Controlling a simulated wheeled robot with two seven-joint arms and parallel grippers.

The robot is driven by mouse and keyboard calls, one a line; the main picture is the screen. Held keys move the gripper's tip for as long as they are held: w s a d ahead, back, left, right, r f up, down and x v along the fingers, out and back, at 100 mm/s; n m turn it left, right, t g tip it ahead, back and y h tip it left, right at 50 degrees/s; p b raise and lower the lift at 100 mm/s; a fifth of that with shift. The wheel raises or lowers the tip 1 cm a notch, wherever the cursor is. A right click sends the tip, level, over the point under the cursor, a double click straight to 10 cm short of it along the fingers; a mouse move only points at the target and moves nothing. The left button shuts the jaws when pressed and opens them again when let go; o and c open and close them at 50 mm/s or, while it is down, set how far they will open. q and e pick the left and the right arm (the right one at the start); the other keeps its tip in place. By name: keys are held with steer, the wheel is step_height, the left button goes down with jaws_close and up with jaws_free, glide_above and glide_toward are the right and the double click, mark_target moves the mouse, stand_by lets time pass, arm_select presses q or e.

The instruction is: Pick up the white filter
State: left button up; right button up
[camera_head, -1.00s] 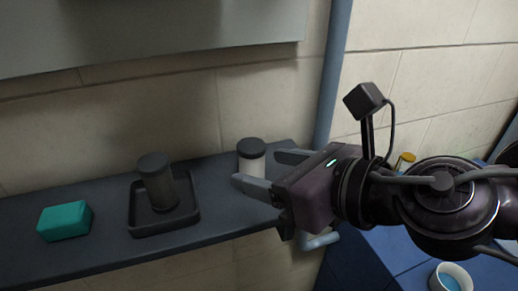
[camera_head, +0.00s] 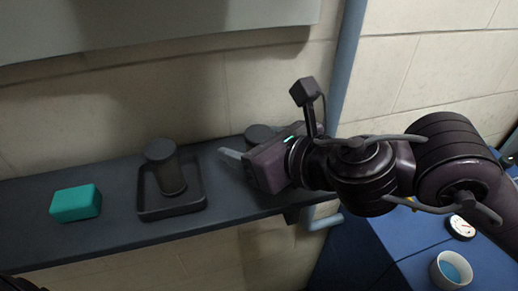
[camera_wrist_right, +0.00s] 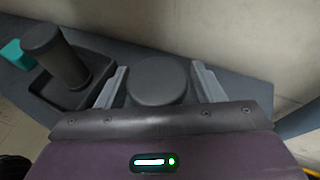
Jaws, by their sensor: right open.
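The white filter stands upright on the dark shelf (camera_head: 110,238). In the head view only its dark grey cap (camera_head: 259,133) shows; my right gripper hides its white body. In the right wrist view its round cap (camera_wrist_right: 158,82) is seen from above, between the two fingers. My right gripper (camera_wrist_right: 160,72) is open, with one finger on each side of the cap and gaps visible on both sides. In the head view my right gripper (camera_head: 243,147) reaches in from the right, low over the shelf. My left gripper is not in view.
A dark grey cylinder (camera_head: 165,168) stands in a black tray (camera_head: 172,212) left of the gripper. A teal block (camera_head: 76,203) lies farther left. A wall runs behind the shelf. At lower right are a blue surface (camera_head: 400,245), a white cup (camera_head: 451,271) and a round gauge (camera_head: 460,228).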

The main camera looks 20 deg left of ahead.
steer(key=shift+s, duration=0.1)
steer(key=c, duration=1.1)
steer(key=shift+r, duration=0.15)
